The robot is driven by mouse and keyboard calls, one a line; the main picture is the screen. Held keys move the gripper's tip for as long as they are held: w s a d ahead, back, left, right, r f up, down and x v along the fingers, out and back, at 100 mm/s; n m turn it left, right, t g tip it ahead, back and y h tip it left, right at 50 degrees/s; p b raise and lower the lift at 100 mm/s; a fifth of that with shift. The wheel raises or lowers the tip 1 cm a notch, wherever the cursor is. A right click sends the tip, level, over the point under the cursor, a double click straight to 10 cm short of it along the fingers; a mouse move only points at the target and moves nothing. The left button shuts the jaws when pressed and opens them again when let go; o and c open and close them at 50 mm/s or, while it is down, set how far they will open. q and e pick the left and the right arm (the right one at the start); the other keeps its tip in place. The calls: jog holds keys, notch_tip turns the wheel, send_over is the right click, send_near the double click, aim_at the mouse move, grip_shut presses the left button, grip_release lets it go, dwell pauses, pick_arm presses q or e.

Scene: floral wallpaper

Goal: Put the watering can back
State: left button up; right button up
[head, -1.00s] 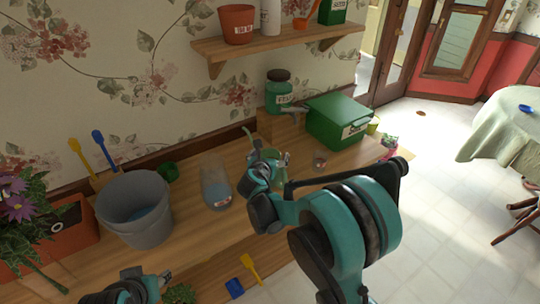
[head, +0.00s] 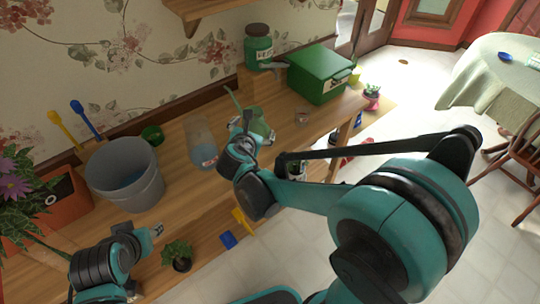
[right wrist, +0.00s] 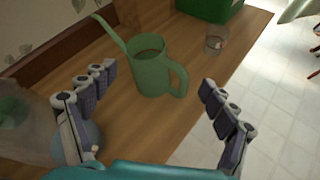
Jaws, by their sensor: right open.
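The green watering can (head: 262,128) stands upright on the wooden table, partly hidden behind my right gripper (head: 246,128) in the head view. In the right wrist view the can (right wrist: 152,74) shows whole, its long spout to the upper left and its handle to the right. My right gripper (right wrist: 151,101) is open, its fingers on either side of the view, with the can a little beyond the fingertips and not held. My left gripper (head: 157,230) is low over the table's front left; its finger opening is too small to judge.
A grey bucket (head: 126,178), a clear jar (head: 201,146) and a small glass (head: 302,117) stand on the table. At the back are a green box (head: 318,74) and a labelled green jar (head: 258,47) on a wooden block (head: 262,86). A potted plant (head: 177,256) sits lower in front.

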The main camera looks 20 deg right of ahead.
jog(key=s+d+f+m+g+y, duration=0.1)
jog(key=s+m+g+y, duration=0.3)
jog(key=s+m, duration=1.9)
jog(key=m+y, duration=0.2)
jog(key=m, duration=0.2)
jog(key=shift+f, duration=0.2)
